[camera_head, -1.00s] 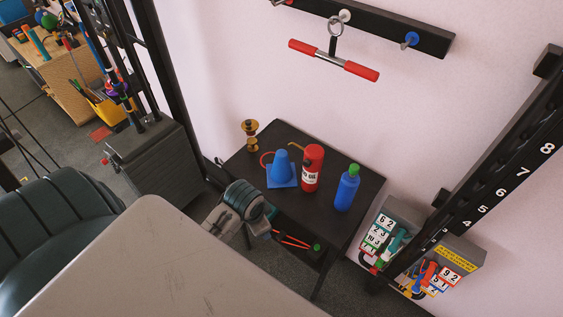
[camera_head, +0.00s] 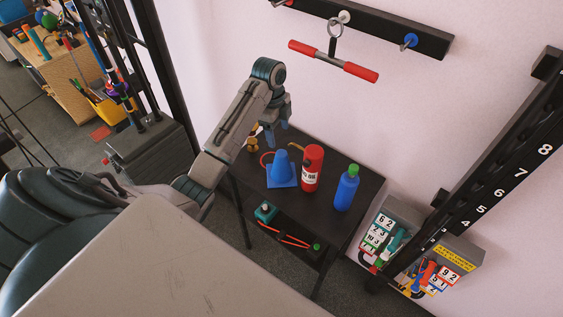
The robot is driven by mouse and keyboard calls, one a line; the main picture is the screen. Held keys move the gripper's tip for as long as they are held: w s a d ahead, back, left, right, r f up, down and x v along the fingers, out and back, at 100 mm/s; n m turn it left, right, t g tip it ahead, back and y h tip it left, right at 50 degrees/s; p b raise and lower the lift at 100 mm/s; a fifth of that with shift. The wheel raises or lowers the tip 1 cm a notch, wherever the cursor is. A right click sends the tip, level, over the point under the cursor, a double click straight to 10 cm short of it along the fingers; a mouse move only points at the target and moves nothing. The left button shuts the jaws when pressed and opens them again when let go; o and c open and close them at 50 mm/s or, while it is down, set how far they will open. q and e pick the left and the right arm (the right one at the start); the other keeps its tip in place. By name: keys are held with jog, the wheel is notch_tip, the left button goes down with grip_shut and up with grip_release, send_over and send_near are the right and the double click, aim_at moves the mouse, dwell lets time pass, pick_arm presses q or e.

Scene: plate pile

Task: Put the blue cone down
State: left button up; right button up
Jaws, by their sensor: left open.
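The blue cone (camera_head: 281,167) stands upright on its square base on the dark side table (camera_head: 340,222), near its left part. My left gripper (camera_head: 277,138) hangs just above and behind the cone's tip in the picture, with its fingers pointing down. It is open and holds nothing that I can see. Whether a finger touches the cone cannot be told. My right gripper is not in view.
A red extinguisher-like canister (camera_head: 312,168) stands right of the cone, and a blue bottle (camera_head: 346,188) with a green cap further right. A brass object (camera_head: 252,144) is partly hidden by my left arm. A red-handled bar (camera_head: 333,61) hangs on the wall above.

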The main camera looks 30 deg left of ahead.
aim_at(282, 152)
pick_arm(q)
jog(key=f+b, duration=0.2)
jog(key=shift+d+f, duration=0.2)
jog(key=shift+f, duration=0.1)
jog(key=shift+d+f+p, duration=0.1)
jog(key=shift+f+p, duration=0.25)
jog(key=shift+p, duration=0.05)
jog(key=shift+w+f+p, duration=0.1)
jog(key=shift+f+p, duration=0.2)
jog(key=shift+f, duration=0.6)
jog(key=shift+d+f+p, duration=0.1)
jog(key=shift+f+p, duration=0.2)
jog(key=shift+p, duration=0.05)
jog(key=f+p, duration=0.2)
jog(key=f, duration=0.2)
jog(key=shift+d+f, duration=0.1)
jog(key=shift+d, duration=0.1)
jog(key=shift+f, duration=0.25)
grip_shut()
jog(key=shift+w+r, duration=0.15)
jog(key=shift+r, duration=0.05)
